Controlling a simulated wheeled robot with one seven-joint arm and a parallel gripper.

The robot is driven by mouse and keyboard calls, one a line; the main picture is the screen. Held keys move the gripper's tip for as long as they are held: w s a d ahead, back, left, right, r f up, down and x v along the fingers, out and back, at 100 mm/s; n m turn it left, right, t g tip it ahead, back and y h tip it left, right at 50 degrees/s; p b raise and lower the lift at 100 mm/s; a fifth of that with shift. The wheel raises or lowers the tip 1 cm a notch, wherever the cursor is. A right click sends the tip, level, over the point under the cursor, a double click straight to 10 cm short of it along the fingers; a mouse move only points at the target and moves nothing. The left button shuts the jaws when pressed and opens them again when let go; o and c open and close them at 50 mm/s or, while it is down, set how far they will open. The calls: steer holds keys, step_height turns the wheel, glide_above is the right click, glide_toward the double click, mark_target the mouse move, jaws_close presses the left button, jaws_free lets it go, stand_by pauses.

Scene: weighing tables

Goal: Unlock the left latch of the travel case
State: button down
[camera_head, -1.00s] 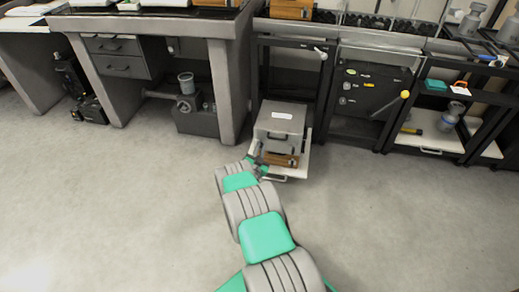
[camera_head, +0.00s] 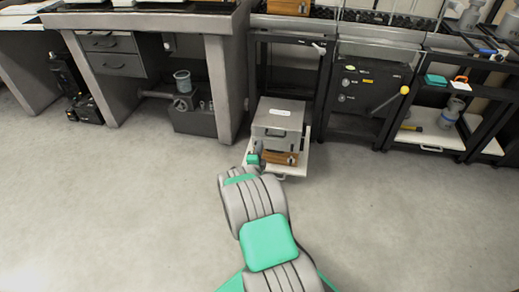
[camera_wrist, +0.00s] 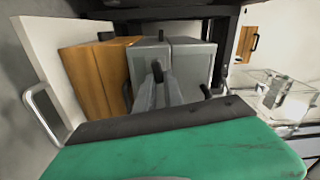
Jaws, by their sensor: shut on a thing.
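The travel case (camera_head: 279,116) is a grey box with a pale label on its lid. It lies on a brown wooden case on a low pulled-out shelf. In the wrist view the grey case (camera_wrist: 197,62) appears turned sideways, with dark fittings on its front. My gripper (camera_wrist: 157,80) is at the case front near the lid seam. Its fingers are close together on a small dark piece, the left latch (camera_wrist: 157,70), which they partly hide. In the head view my gripper (camera_head: 257,148) is at the case's left front and covers that latch. Whether the latch is released cannot be told.
The white pull-out shelf (camera_head: 297,168) has a front handle and juts from a black rack. The wooden case (camera_wrist: 108,75) lies close beside my fingers. A grey table leg (camera_head: 222,90) stands to the left. The floor in front is clear.

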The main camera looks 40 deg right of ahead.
steer(key=shift+f+m+b, duration=0.15)
steer(key=shift+m+b, duration=0.25)
steer(key=shift+m, duration=0.6)
steer(key=c, duration=1.4)
jaws_free()
steer(key=shift+c, duration=0.2)
steer(key=p+v, duration=0.2)
steer(key=v, duration=0.5)
steer(key=shift+s+a, duration=0.25)
steer(key=shift+a, duration=0.05)
